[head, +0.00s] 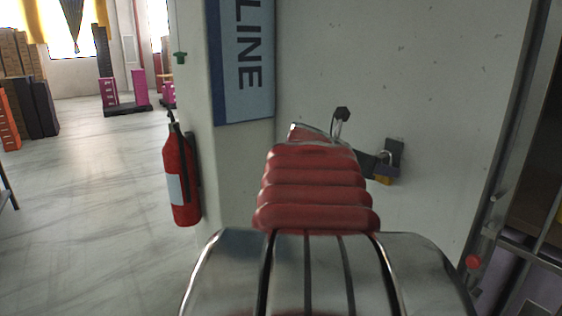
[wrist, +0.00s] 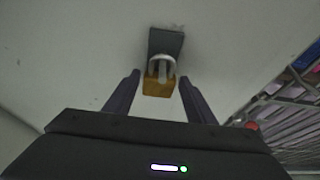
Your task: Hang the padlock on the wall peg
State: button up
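The padlock (wrist: 158,86) has a yellow-brown body and a pale metal shackle. In the wrist view its shackle lies in front of a dark wall plate (wrist: 165,41), and the body hangs below. The peg itself is too small and dark to make out, but the padlock appears to hang there. My gripper (wrist: 160,77) is open, with one dark finger on each side of the padlock and a narrow gap on both sides. In the head view the padlock (head: 384,181) shows beside my fingers, just below the plate (head: 395,147); my red-sleeved arm hides part of the gripper.
A blue sign (head: 243,65) is on the wall at left. A metal rack (head: 520,250) is close on the right. Open floor (head: 95,210) lies to the left.

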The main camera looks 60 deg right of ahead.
jog(key=o, duration=0.3)
jog(key=shift+a, duration=0.1)
jog(key=v, duration=1.3)
jog(key=shift+a, duration=0.35)
jog(key=shift+w, duration=0.15)
jog(key=w+a+f+m+t+y, duration=0.2)
jog(key=w+a+f+m+t, duration=0.15)
jog(key=w+a+f, duration=0.5)
jog(key=w+a+f+m+t+y, duration=0.2)
jog(key=w+a+f+t+y, duration=0.3)
jog(key=a, duration=0.7)
jog(key=a+f+m+t+y, duration=0.1)
jog(key=a+f+m, duration=0.3)
jog(key=a, duration=0.7)
jog(key=a+f+m+t+y, duration=0.1)
jog(key=a+f+m+y, duration=0.3)
jog(key=a, duration=0.8)
notch_tip(320, 180, down, 3)
jog(key=shift+s+a+r, duration=0.2)
jog(key=shift+a, duration=0.15)
